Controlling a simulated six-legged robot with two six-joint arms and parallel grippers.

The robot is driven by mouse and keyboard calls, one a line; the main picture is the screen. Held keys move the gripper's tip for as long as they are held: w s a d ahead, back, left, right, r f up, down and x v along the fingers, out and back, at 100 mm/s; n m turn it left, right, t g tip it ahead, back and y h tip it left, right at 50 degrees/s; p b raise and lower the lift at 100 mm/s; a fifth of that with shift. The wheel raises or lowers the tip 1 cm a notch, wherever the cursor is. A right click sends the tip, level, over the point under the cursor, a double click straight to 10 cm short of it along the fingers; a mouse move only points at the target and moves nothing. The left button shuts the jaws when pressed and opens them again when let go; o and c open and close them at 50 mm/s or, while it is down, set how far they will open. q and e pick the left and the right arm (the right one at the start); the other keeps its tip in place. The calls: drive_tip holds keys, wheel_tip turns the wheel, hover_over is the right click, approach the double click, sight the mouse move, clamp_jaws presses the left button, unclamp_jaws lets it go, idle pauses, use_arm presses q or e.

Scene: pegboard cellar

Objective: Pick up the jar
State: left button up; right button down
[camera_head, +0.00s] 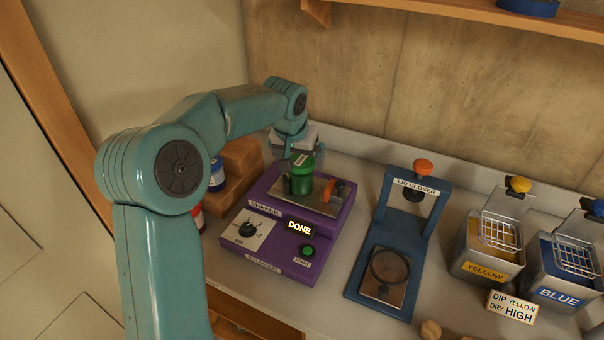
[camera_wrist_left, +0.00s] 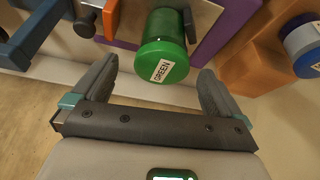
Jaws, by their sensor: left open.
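The green jar (camera_head: 300,178) stands upright on the metal plate of the purple shaker (camera_head: 258,222). In the left wrist view the jar (camera_wrist_left: 162,60) shows its green lid, with a label reading GREEN. My left gripper (camera_head: 294,150) is at the back of the jar in the head view. In the left wrist view my left gripper (camera_wrist_left: 158,72) is open, with a finger to each side of the lid and visible gaps. How deep the fingers reach along the jar is unclear. My right gripper is in neither view.
An orange clamp (camera_head: 336,191) stands right of the jar on the plate. A blue lid closer (camera_head: 405,235) and yellow (camera_head: 490,248) and blue (camera_head: 566,270) dip tanks stand to the right. A wooden step rack (camera_head: 236,165) with jars is at left.

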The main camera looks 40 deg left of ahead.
sight(299, 164)
use_arm(q)
drive_tip(key=shift+d+f, duration=0.1)
drive_tip(key=shift+f, duration=0.25)
drive_tip(key=x, duration=0.1)
drive_tip(key=p+x, duration=0.1)
drive_tip(key=x, duration=0.1)
drive_tip(key=p+x, duration=0.1)
drive_tip(key=x, duration=0.1)
drive_tip(key=shift+w+a, duration=0.1)
drive_tip(key=shift+a, duration=0.3)
drive_tip(key=shift+f, duration=0.1)
drive_tip(key=shift+d, duration=0.1)
